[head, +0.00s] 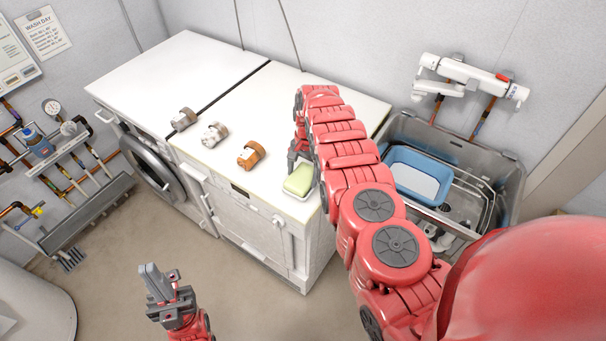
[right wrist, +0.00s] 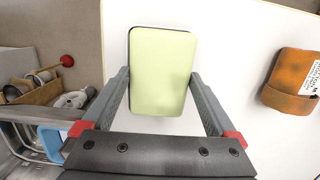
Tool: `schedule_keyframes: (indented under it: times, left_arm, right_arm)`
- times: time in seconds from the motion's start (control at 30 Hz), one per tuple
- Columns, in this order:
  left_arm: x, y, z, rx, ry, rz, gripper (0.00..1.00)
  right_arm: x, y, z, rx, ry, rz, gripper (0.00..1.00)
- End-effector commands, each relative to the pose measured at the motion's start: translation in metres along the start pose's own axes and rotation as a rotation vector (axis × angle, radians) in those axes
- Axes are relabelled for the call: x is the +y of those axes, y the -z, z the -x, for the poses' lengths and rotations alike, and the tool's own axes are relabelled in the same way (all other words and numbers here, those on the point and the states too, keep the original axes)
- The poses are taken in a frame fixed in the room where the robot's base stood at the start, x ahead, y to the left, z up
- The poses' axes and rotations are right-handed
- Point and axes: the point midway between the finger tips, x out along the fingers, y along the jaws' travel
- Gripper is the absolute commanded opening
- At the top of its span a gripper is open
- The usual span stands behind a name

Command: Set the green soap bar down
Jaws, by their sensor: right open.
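The pale green soap bar (head: 299,180) lies near the front right corner of the white machine top, with a white rim showing around its near side. In the right wrist view the soap bar (right wrist: 163,65) is flat, with its near end between my right gripper's fingers (right wrist: 162,85). Those fingers are apart, with a narrow gap on each side of the soap. In the head view the right gripper (head: 298,160) is just behind the soap, partly hidden by my red arm. My left gripper (head: 160,284) is low over the floor, away from the machines; its finger gap is unclear.
A metal basin (head: 509,170) at the right holds a blue tub (head: 391,155). The back of the top is clear.

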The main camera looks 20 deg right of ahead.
Motion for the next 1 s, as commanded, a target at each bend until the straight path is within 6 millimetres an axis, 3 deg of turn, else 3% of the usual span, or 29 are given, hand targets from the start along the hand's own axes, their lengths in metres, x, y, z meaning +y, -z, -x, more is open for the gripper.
schedule_keyframes:
  times: [0.03, 0.13, 0.5, 0.7, 1.0]
  left_arm:
    - [0.000, -0.001, 0.004, 0.000, 0.000, 0.000, 0.00]
    - [0.000, -0.001, 0.006, 0.000, 0.000, 0.000, 0.00]
    - [0.002, -0.005, 0.031, 0.000, 0.000, 0.000, 0.00]
    - [0.002, -0.006, 0.038, 0.000, 0.000, 0.000, 0.00]
    - [0.002, -0.006, 0.038, 0.000, 0.000, 0.000, 0.00]
  right_arm:
    - [0.006, -0.003, -0.006, -0.014, -0.017, -0.003, 1.00]
    - [0.006, -0.003, 0.005, -0.014, -0.017, -0.003, 1.00]
    - [0.001, 0.000, 0.078, -0.002, -0.001, 0.000, 1.00]
    - [0.000, 0.001, 0.107, -0.001, -0.001, 0.000, 1.00]
    - [0.001, -0.001, 0.115, -0.004, -0.005, -0.001, 1.00]
